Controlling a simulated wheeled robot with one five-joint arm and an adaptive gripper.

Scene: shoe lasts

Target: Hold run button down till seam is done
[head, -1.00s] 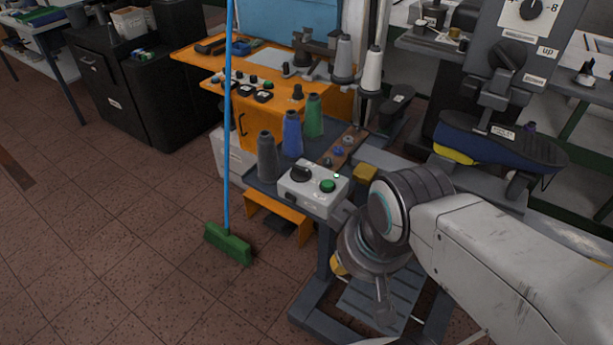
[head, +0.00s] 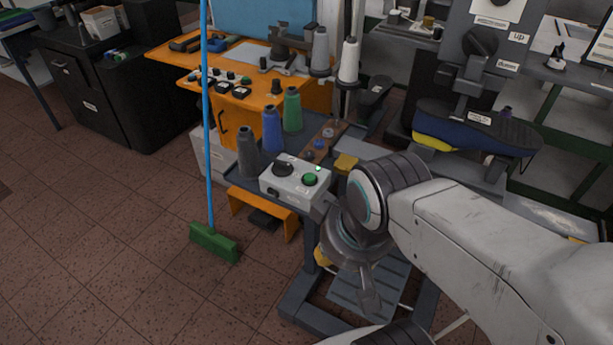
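A light grey control box (head: 290,188) sits on the near corner of a small dark stand in the head view. It has a round green button (head: 310,179), a black knob (head: 283,168) and a small lit green lamp (head: 318,168). The button's top is uncovered, and nothing is seen pressing it. My arm reaches in from the right, its wrist just right of the box. My gripper (head: 369,290) hangs below the wrist, pointing down, apart from the button. I cannot tell whether its fingers are open. A blue shoe form (head: 480,130) with a yellow part is on the machine behind.
Grey (head: 248,152), blue (head: 272,130) and green (head: 292,110) thread cones stand left of and behind the box. A blue-handled green broom (head: 213,242) stands to the left. An orange bench (head: 240,95) is behind. The tiled floor at lower left is clear.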

